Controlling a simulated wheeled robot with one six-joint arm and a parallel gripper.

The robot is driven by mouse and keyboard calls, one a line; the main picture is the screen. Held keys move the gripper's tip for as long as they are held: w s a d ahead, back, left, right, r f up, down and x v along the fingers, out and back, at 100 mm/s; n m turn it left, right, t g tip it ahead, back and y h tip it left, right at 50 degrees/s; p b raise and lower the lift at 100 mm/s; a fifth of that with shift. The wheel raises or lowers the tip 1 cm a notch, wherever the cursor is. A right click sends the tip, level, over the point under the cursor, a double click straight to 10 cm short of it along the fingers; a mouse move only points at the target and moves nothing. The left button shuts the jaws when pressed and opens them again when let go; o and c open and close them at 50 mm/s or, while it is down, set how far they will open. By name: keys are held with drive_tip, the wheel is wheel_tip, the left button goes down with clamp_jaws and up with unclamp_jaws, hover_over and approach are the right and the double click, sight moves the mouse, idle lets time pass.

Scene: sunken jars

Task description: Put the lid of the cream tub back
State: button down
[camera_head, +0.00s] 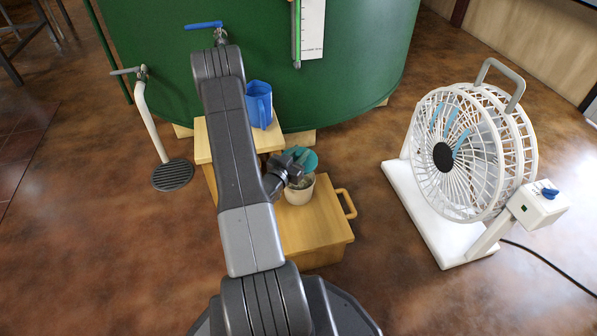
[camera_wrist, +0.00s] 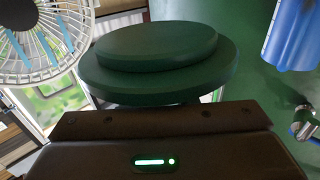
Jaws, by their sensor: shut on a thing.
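The cream tub (camera_head: 299,193) stands upright on the lower wooden step. Its open top shows in part below my gripper. My gripper (camera_head: 287,170) is shut on the green lid (camera_head: 309,160), held above the tub and apart from it, toward its back edge in the head view. In the wrist view the lid (camera_wrist: 158,62) fills the middle, a smaller disc on a wider one, looking roughly level. The fingertips are hidden behind it there. The tub does not show in the wrist view.
A blue jug (camera_head: 259,105) stands on the upper wooden step (camera_head: 203,141), close behind my gripper. The lower step (camera_head: 318,232) has a side handle (camera_head: 346,203). A green tank (camera_head: 150,50) rises behind. A white fan (camera_head: 470,150) stands right, with floor between.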

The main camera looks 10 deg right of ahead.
drive_tip(key=shift+f+b, duration=0.85)
drive_tip(key=shift+f, duration=1.75)
drive_tip(key=shift+f, duration=0.1)
drive_tip(key=shift+f+b, duration=0.5)
drive_tip(key=shift+f, duration=0.05)
drive_tip(key=c, duration=1.2)
unclamp_jaws()
drive_tip(key=shift+o, duration=0.2)
drive_tip(key=shift+r, duration=0.15)
drive_tip(key=shift+a+r+p, duration=0.15)
drive_tip(key=shift+r+p, duration=0.6)
drive_tip(key=p+v, duration=0.2)
drive_tip(key=v, duration=1)
drive_tip(key=shift+f, duration=0.25)
